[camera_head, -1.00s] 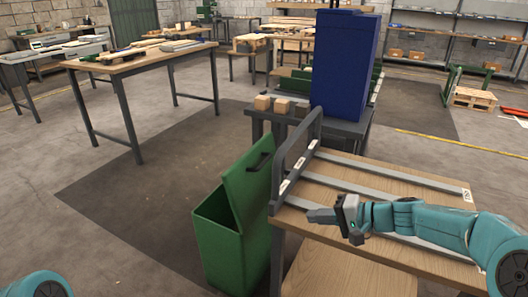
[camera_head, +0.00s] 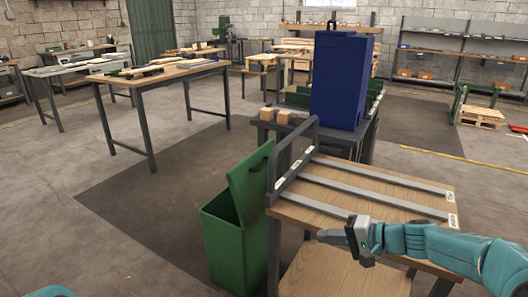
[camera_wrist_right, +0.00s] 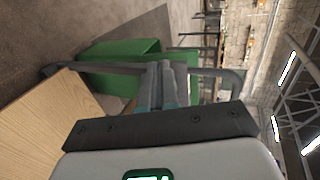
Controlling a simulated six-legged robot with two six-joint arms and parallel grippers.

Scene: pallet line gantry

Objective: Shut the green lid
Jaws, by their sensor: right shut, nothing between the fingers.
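A green bin (camera_head: 236,243) stands on the floor left of the wooden table. Its green lid (camera_head: 251,184) is open and stands steeply tilted up on the table side, with a dark handle (camera_head: 262,163) near its top. My right gripper (camera_head: 325,235) is over the front of the table, to the right of the bin and apart from it, shut and empty. In the right wrist view the closed fingers (camera_wrist_right: 165,85) point toward the green bin (camera_wrist_right: 112,50), with the table's metal frame across between them. My left gripper is not in view.
The wooden table (camera_head: 340,205) has metal rails on top and an upright grey frame (camera_head: 298,150) at its left edge, between my right gripper and the bin. A blue box (camera_head: 342,85) stands on a dark bench behind. The floor left of the bin is clear.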

